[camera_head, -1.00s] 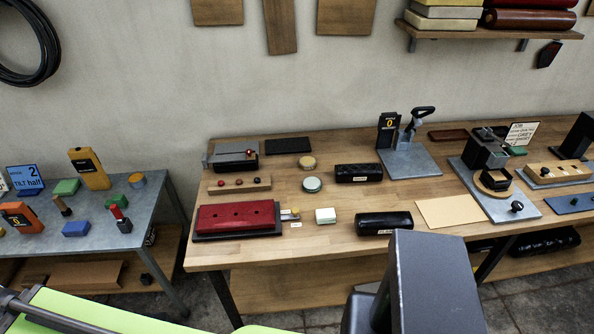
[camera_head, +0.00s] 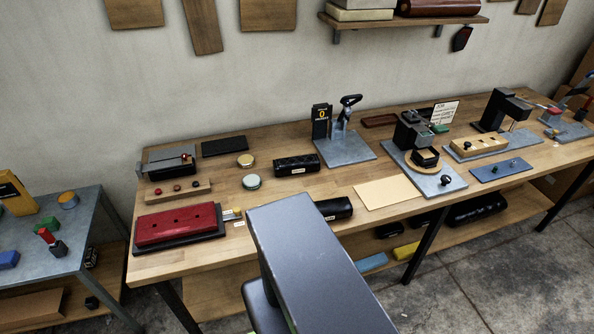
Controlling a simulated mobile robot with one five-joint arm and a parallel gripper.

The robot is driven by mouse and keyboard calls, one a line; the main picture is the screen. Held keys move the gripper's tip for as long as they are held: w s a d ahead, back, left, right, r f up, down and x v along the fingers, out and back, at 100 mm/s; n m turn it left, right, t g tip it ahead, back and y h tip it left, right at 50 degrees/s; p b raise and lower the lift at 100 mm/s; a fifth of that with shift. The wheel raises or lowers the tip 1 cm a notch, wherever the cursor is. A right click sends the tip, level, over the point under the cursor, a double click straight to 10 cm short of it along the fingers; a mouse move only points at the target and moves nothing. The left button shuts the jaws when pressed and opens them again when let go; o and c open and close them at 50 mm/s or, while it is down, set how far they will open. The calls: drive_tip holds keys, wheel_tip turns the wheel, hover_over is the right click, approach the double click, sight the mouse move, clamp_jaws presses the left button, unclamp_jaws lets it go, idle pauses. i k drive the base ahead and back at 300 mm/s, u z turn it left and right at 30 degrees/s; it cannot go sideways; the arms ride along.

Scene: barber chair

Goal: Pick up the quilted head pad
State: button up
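Two black padded rolls with small pale labels lie on the wooden bench. The back roll (camera_head: 297,164) shows a faint quilted texture and lies fully in view, left of the grey press stand. The front roll (camera_head: 333,209) is partly hidden behind a grey link of my arm, which rises from the bottom centre. Its surface pattern is hard to tell at this size. The labels are too small to read. The fingers of my gripper do not show, and nothing is seen held.
A red pad (camera_head: 178,223) on a black base lies at the bench's left front. A grey press stand (camera_head: 344,146) and a round-topped fixture (camera_head: 424,160) stand to the right. A tan sheet (camera_head: 389,192) lies flat. A lower shelf holds a larger black roll (camera_head: 477,209). Floor is open at right.

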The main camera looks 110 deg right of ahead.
sight(298, 165)
drive_tip(key=u, duration=0.1)
drive_tip(key=k, duration=2.2)
drive_tip(key=z, duration=1)
drive_tip(key=i, duration=1)
drive_tip(key=z, duration=0.05)
